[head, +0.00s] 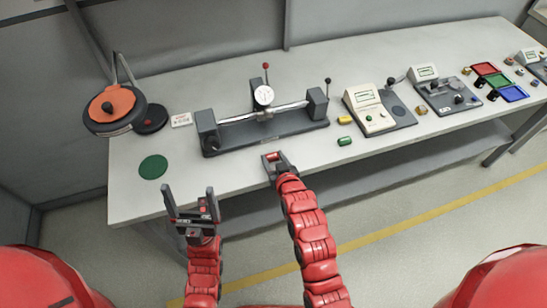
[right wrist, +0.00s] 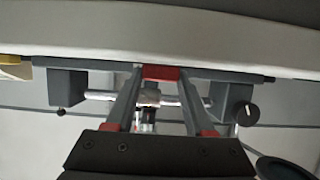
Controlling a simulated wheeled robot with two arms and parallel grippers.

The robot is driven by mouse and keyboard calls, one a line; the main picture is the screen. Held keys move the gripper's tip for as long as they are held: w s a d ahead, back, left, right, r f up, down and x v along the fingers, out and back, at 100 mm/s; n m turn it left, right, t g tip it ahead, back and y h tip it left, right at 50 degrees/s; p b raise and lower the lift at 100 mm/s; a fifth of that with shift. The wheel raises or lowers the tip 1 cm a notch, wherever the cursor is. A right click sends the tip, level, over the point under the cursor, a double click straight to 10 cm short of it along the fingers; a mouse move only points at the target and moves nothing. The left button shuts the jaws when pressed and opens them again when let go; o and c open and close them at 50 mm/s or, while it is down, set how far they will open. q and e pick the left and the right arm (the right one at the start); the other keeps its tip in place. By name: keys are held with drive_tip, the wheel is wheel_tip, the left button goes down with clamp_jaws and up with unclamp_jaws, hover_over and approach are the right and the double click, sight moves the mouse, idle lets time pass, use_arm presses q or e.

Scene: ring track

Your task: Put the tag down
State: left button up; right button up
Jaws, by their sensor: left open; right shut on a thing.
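My right gripper (head: 274,157) is shut on a small red piece (head: 272,156), which I take to be the tag. It is just over the bench's front edge, in front of the grey measuring rig (head: 264,130). In the right wrist view the red piece (right wrist: 160,73) sits between the two fingertips; its face and any writing cannot be made out. My left gripper (head: 190,194) is open and empty, in front of the bench edge at the lower left. A small white card with red marks (head: 181,119) lies on the bench left of the rig.
A green disc (head: 153,167) lies at the bench's left front. An orange-topped round device (head: 112,103) and a dark disc (head: 151,119) are behind it. A green block (head: 345,141), a yellow block (head: 344,119) and a cream instrument (head: 369,110) are to the right. Bare bench (head: 215,172) lies before the rig.

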drive_tip(key=o, duration=1.3)
drive_tip(key=shift+f, duration=0.1)
